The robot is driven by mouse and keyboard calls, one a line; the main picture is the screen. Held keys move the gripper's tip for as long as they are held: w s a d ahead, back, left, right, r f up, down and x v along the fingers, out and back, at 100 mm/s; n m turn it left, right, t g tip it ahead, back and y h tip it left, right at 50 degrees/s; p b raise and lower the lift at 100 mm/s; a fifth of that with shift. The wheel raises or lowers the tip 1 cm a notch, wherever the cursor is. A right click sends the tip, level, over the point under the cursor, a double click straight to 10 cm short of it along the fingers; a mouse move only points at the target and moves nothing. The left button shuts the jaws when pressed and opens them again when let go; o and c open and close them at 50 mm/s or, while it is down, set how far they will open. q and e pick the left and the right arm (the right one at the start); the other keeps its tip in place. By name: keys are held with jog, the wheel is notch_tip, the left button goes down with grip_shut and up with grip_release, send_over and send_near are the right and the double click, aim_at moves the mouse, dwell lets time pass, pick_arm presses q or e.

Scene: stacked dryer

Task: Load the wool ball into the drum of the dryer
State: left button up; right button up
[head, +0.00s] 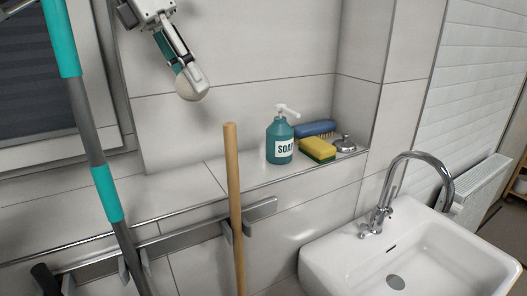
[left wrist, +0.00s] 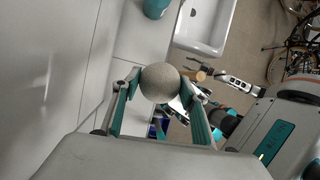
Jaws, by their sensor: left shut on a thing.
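The wool ball (head: 193,91) is pale, round and off the surfaces, near the top of the head view. My left gripper (head: 188,80) is shut on it, in front of the tiled wall and above the ledge. In the left wrist view the wool ball (left wrist: 160,80) sits between the two fingertips of my left gripper (left wrist: 160,86), with a finger on each side. The dryer and its drum are in neither view.
A tiled ledge (head: 185,178) holds a teal soap bottle (head: 280,138), a yellow sponge (head: 317,149) and a blue brush (head: 315,129). A white sink (head: 425,250) with a chrome tap (head: 383,207) is at right. A wooden handle (head: 233,190) stands upright at a wall rack.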

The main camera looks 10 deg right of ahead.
pick_arm(q)
jog(key=shift+w, duration=0.2)
jog(key=shift+f, duration=0.4)
notch_tip(320, 180, down, 19)
jog(key=shift+s, duration=0.1)
jog(key=o, duration=1.1)
jog(key=shift+f, duration=0.15)
jog(key=shift+c, duration=0.2)
